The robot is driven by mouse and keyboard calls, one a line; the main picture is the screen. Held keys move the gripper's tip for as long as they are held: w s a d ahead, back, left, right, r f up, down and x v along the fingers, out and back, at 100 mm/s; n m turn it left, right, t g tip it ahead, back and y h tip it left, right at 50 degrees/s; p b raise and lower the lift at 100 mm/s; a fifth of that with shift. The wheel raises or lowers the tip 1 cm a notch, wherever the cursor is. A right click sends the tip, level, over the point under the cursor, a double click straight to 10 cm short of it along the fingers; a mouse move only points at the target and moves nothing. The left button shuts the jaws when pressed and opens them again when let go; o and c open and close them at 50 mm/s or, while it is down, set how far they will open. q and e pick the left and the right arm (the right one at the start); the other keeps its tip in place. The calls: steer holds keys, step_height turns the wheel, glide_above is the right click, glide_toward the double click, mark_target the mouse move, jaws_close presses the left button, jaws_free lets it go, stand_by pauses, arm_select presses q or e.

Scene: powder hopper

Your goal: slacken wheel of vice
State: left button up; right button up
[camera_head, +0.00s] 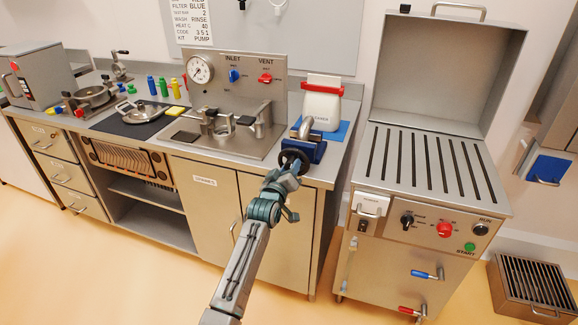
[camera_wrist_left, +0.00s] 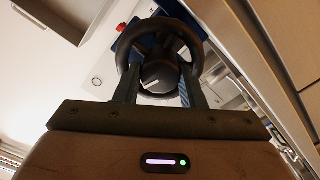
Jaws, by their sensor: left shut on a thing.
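The vice (camera_head: 303,147) is blue and stands at the right front edge of the steel counter. Its black wheel (camera_head: 294,160) faces out over the edge; it fills the top middle of the left wrist view (camera_wrist_left: 160,50). My left gripper (camera_head: 288,170) reaches up to the wheel from below. In the left wrist view its two fingers (camera_wrist_left: 160,92) lie at either side of the wheel's lower part, and it is shut on the wheel. The wheel's lower rim is partly hidden by the fingers. My right gripper is in neither view.
A white container with a red clamp (camera_head: 322,102) stands behind the vice on a blue mat (camera_head: 340,131). A gauge panel (camera_head: 234,80) is to the left. A steel hopper cabinet (camera_head: 430,175) stands to the right, with a gap between. The floor in front is clear.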

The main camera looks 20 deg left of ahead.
arm_select(q)
steer(key=shift+r, duration=0.3)
steer(key=o, duration=1)
steer(key=shift+w, duration=0.1)
steer(key=shift+f, duration=0.1)
